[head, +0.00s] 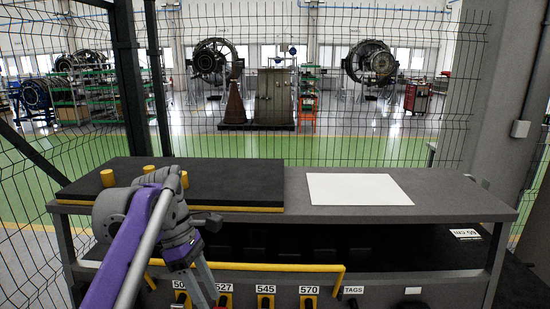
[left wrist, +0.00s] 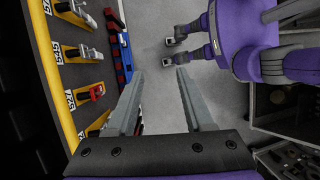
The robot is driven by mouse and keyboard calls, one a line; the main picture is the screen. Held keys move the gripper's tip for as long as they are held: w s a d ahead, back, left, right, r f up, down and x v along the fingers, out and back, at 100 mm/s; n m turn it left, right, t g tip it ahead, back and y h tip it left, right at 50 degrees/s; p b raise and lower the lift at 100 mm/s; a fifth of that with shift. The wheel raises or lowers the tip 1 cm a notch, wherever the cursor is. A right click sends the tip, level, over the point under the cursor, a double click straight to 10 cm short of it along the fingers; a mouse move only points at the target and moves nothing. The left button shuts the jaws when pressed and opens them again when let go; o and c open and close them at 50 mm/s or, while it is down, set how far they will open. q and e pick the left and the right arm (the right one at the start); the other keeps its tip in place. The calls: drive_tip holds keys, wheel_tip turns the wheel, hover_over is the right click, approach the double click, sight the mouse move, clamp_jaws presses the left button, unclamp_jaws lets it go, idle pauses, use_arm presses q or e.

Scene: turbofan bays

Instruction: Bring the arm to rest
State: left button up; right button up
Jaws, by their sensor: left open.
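My left arm (head: 145,235) comes in from the left in the head view, purple and grey. Grey floor shows between and beyond the fingertips. My right gripper does not show clearly in either view.
A grey bench (head: 455,200) stands ahead, with a black pad (head: 240,180), yellow pegs and a white sheet (head: 357,189). A yellow rail (head: 290,267) and numbered holders run along its front. In the wrist view a yellow strip of holders (left wrist: 75,75) lies left of the fingers.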

use_arm(q)
drive_tip(key=s+a+f+m+t+y, duration=0.1)
drive_tip(key=s+f+m+t, duration=0.2)
drive_tip(key=f, duration=0.4)
drive_tip(key=s+a+f+m+t+y, duration=0.1)
drive_tip(key=s+a+f+m+t, duration=0.1)
drive_tip(key=s+f+m, duration=0.3)
drive_tip(key=s+a+f+m+t+y, duration=0.1)
drive_tip(key=s+f+m+t+y, duration=0.1)
drive_tip(key=s+f+m, duration=0.3)
wheel_tip(320, 180, down, 6)
drive_tip(key=m+t, duration=0.1)
drive_tip(key=m, duration=0.3)
drive_tip(key=shift+a+t, duration=0.3)
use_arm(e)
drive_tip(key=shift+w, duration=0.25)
